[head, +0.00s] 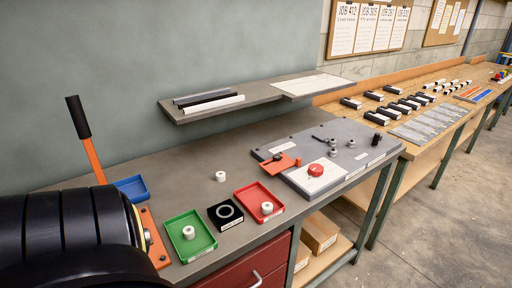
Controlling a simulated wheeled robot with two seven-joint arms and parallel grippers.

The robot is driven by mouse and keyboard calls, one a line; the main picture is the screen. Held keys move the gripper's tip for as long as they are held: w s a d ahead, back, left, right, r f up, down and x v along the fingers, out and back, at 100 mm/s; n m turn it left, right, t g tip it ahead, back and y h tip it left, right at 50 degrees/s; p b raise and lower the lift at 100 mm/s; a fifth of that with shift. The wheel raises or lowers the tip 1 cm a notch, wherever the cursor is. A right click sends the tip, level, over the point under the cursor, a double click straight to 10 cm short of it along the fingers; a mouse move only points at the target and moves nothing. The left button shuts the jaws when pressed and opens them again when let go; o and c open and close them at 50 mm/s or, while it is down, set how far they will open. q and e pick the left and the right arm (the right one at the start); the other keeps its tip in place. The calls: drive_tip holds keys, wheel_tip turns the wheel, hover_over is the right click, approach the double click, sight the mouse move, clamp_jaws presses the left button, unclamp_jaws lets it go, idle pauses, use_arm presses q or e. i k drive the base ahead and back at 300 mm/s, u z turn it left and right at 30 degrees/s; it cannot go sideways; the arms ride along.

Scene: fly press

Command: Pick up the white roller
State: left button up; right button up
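Three small white rollers with a centre hole are in the head view. One white roller (220,176) stands on the bare grey bench. Another white roller (189,232) stands in the green tray (207,248), and a third (267,208) stands in the red tray (246,192). Between these trays is a black block (217,220) with a pale ring on top. Neither of my grippers is in view, so their state is hidden.
A large black rounded body (70,225) fills the lower left, in front of an orange lever (92,155) and a blue tray (131,188). A grey fixture plate (352,158) lies to the right. A shelf (262,93) holding bars overhangs the bench's back.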

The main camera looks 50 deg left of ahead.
sight(220, 176)
drive_tip(key=i, duration=1.4)
drive_tip(key=u, duration=3.5)
